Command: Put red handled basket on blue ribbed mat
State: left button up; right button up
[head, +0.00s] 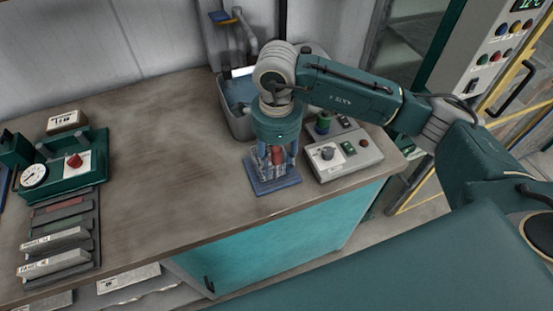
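The blue ribbed mat (268,186) lies near the front edge of the worktop, in the middle of the head view. My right gripper (275,160) points down just above it. A small red part (277,155) shows between its fingers; it looks like the red handled basket, mostly hidden by the fingers. Whether the fingers touch it, and whether it rests on the mat, I cannot tell. My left gripper is not in view.
A grey control box (343,158) with knobs stands right of the mat. A grey sink (238,122) is behind. A green device with a gauge (80,165) and a rack of labelled plates (62,240) stand left. The worktop (165,160) between is clear.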

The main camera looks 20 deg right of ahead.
jog(key=shift+r, duration=0.3)
notch_tip(320, 180, up, 11)
jog(key=b, duration=0.3)
jog(key=shift+f, duration=0.15)
jog(key=shift+r, duration=0.5)
